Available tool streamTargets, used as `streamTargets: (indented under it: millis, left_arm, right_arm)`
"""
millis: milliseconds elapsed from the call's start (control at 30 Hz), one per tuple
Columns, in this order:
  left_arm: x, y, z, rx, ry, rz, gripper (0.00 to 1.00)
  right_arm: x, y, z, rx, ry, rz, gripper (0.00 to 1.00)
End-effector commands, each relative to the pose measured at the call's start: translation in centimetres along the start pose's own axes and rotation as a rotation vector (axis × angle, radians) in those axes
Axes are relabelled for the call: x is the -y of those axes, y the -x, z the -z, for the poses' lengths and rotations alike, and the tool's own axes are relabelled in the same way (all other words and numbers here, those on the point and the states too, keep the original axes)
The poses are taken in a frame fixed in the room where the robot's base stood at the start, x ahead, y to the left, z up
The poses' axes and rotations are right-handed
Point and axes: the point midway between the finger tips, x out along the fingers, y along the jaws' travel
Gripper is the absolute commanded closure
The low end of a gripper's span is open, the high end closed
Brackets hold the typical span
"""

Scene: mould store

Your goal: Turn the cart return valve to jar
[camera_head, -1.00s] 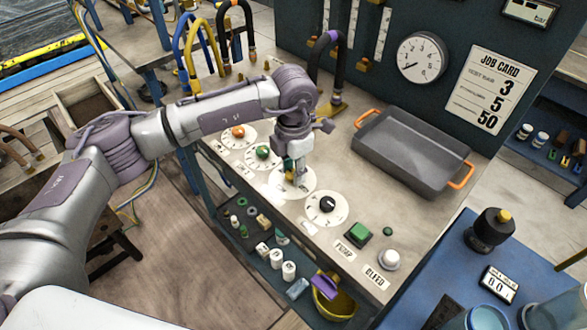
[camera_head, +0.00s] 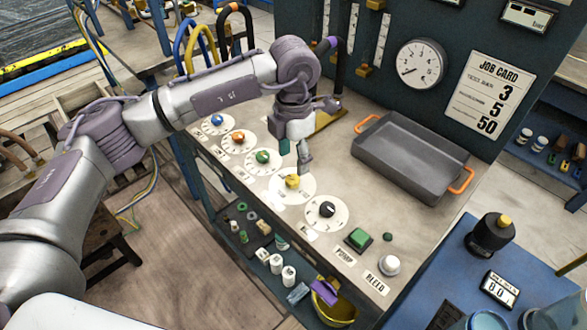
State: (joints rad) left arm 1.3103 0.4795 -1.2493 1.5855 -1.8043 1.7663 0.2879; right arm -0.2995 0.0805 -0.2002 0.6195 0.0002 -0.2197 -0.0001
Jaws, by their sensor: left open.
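A row of knobs on round white dials runs along the bench top: blue (camera_head: 216,120), orange (camera_head: 238,137), green (camera_head: 262,156), yellow (camera_head: 292,181) and black (camera_head: 327,209). The labels are too small to read, so I cannot tell which knob is the cart return valve. My left gripper (camera_head: 304,163) points down, open and empty, just behind and to the right of the yellow knob. It appears clear of the knob, which is now in plain view. My right gripper is not in view.
A grey tray (camera_head: 411,160) with orange handles lies right of the dials. A green button (camera_head: 358,239) and a white button (camera_head: 389,265) are at the near right. A gauge (camera_head: 421,64) and job card (camera_head: 490,93) are on the back panel. Hoses rise at the back left.

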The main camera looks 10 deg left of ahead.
Motion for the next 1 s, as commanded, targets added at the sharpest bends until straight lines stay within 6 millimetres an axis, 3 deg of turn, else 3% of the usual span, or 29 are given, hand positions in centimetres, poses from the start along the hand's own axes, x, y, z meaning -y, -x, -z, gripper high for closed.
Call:
streamTargets:
  millis: [133, 333, 1000]
  left_arm:
    - [0.0, 3.1, -0.1, 0.002, -0.001, -0.002, 0.41]
    - [0.0, 5.5, 0.0, 0.000, -0.001, -0.001, 0.41]
    - [0.0, 6.0, 0.0, -0.001, -0.001, 0.000, 0.41]
  right_arm:
    - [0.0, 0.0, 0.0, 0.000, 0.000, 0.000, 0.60]
    - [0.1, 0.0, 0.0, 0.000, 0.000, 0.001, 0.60]
    - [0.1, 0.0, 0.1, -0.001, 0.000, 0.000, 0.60]
